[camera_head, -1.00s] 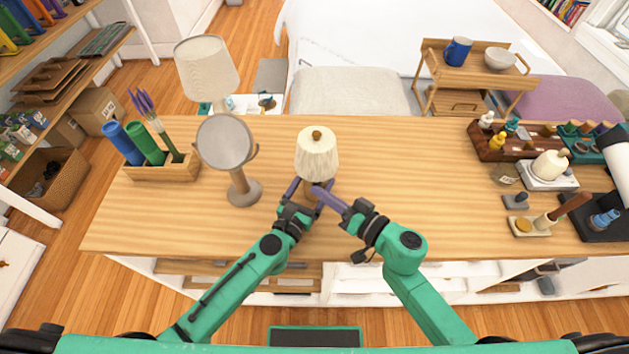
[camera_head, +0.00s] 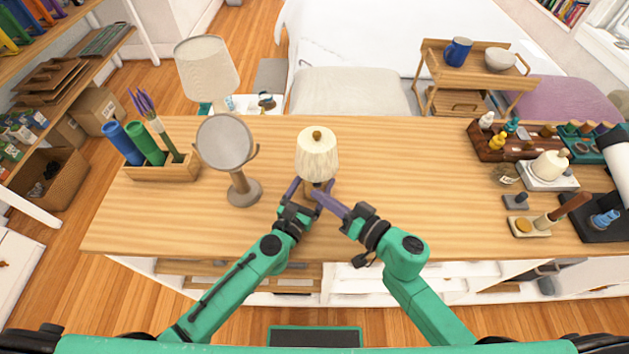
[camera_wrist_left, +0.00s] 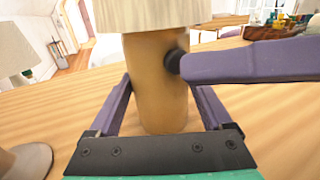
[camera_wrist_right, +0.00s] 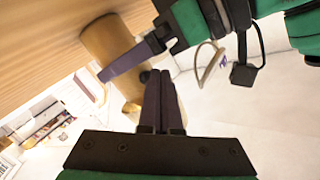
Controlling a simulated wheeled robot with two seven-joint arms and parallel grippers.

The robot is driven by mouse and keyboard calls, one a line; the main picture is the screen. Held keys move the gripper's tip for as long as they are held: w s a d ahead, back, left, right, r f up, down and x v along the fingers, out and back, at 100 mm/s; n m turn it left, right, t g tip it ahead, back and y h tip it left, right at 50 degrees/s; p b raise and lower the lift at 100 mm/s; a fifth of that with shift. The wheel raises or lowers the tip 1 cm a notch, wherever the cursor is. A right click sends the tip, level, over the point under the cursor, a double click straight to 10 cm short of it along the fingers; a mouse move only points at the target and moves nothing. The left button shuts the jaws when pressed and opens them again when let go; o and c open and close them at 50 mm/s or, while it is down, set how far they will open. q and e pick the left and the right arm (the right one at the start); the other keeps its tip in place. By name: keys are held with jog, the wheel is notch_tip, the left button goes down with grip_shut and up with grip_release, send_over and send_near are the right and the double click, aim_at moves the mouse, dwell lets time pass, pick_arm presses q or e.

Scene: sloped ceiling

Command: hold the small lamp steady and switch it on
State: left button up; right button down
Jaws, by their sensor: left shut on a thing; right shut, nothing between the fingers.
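No clear glow shows on the shade. My left gripper (camera_head: 303,190) is shut on the body below the shade, one finger on each side, as the left wrist view shows. A dark round knob (camera_wrist_left: 174,63) sticks out of the body. My right gripper (camera_head: 319,192) is shut and empty. Its fingertips (camera_wrist_right: 157,76) are at the knob in the left wrist view; I cannot tell whether they press it.
A round mirror on a stand (camera_head: 225,143) stands left of the lamp. Behind it is a larger lamp (camera_head: 206,68), and a wooden holder (camera_head: 160,172) is at the far left. Several small items and trays (camera_head: 529,226) fill the right end. The table's middle right is clear.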

jog(key=s, duration=0.6)
jog(key=shift+d, duration=0.15)
pick_arm(q)
jog(key=o, duration=1.6)
jog(key=shift+c, duration=0.2)
jog(key=v, duration=1.2)
